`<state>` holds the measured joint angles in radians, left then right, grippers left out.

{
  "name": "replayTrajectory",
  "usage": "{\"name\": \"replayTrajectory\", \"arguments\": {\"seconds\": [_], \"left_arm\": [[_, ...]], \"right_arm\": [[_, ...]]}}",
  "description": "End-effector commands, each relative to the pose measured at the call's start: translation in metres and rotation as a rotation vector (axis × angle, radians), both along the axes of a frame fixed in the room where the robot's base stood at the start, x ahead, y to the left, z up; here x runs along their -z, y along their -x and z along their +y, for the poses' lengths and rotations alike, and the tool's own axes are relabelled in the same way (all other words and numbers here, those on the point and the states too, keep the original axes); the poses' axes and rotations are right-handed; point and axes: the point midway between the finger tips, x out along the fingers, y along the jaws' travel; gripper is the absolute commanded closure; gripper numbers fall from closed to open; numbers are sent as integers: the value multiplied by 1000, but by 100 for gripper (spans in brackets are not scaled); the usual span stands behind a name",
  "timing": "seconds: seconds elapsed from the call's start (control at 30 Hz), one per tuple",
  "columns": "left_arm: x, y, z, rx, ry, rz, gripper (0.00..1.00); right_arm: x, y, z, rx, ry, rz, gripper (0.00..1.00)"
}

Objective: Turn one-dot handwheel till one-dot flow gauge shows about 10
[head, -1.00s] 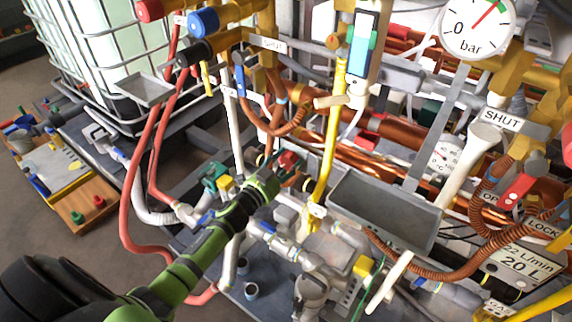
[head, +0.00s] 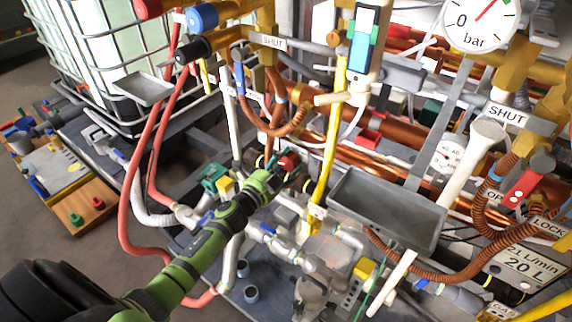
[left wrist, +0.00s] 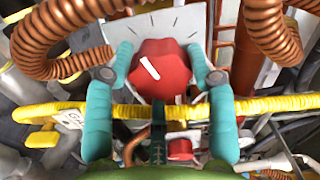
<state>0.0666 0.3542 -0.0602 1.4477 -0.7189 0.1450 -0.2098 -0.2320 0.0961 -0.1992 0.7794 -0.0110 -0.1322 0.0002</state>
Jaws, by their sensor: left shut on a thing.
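A red handwheel (left wrist: 163,72) with a white pointer mark sits in front of a light plate with dark tick marks (left wrist: 185,24) in the left wrist view. My left gripper (left wrist: 160,82) has its two teal fingers on either side of the handwheel and is shut on it. In the head view the red handwheel (head: 289,161) shows small at the end of my left gripper (head: 279,173), among the pipes. A label (head: 527,265) at the right reads about 21 L/min and 20 L. I cannot make out dot marks on the handwheel or this readout. My right gripper is not in view.
A yellow pipe (head: 330,150) rises right of the handwheel, with a grey tray (head: 385,215) beyond it. Copper coiled hoses (left wrist: 65,65) hang close to the left gripper, and a yellow hose (left wrist: 272,104) crosses by its fingers. A bar gauge (head: 481,20) is at top right.

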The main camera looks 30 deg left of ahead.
Motion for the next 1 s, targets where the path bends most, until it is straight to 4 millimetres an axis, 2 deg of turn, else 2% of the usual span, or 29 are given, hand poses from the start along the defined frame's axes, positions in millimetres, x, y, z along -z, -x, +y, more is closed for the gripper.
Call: {"name": "replayTrajectory", "arguments": {"seconds": [0.03, 0.37, 0.4, 0.77, 0.87, 1.0], "left_arm": [[2, 0, 5, -12, -6, 6, 77], [1, 0, 6, -13, -7, 4, 77], [1, 0, 6, -12, -6, 4, 35], [1, 2, 3, -6, -4, 1, 35], [1, 10, 4, -5, -3, 2, 35], [2, 35, 7, -6, -5, 4, 35]], "right_arm": [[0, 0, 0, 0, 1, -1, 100], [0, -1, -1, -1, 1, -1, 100], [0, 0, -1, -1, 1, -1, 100], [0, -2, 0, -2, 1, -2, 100], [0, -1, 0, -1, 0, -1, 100], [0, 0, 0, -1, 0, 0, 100]]}}
